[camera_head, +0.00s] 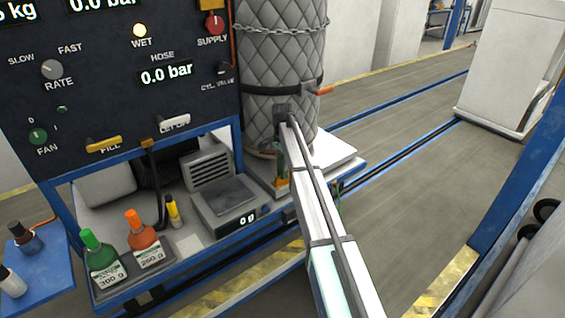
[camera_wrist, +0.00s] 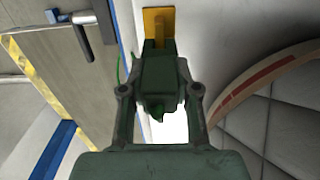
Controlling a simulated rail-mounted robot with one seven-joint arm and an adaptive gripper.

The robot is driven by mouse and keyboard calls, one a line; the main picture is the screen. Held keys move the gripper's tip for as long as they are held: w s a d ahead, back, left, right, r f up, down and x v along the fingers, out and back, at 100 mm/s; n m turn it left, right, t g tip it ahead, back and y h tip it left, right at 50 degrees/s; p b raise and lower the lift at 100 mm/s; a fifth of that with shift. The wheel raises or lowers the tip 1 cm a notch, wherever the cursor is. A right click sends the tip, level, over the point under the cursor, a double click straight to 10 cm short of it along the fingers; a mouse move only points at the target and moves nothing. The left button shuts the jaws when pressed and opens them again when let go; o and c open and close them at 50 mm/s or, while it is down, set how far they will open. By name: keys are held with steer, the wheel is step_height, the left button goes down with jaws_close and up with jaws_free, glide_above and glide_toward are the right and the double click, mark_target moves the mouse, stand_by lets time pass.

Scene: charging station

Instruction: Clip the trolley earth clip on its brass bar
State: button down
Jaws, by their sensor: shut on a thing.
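The brass bar (camera_wrist: 157,22) stands on the white trolley deck at the top of the wrist view, and it shows small beside my arm in the head view (camera_head: 282,183). My gripper (camera_wrist: 159,92) is shut on the green earth clip (camera_wrist: 160,75), which lies between its two fingers. The clip's far end overlaps the lower part of the bar in the wrist view. I cannot tell whether its jaws are around the bar or only in front of it. In the head view my arm hides most of the gripper and clip.
The quilted cylinder (camera_head: 282,70) with chain and strap stands close by the bar; its curved base ring (camera_wrist: 265,75) is at right in the wrist view. A scale (camera_head: 222,200), green bottle (camera_head: 103,262) and orange bottle (camera_head: 143,240) stand left. Floor at right is open.

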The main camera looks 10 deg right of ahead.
steer(key=shift+f, duration=0.85)
steer(key=c, duration=0.8)
jaws_free()
steer(key=shift+o, duration=0.2)
step_height(320, 180, up, 12)
steer(key=shift+r, duration=0.1)
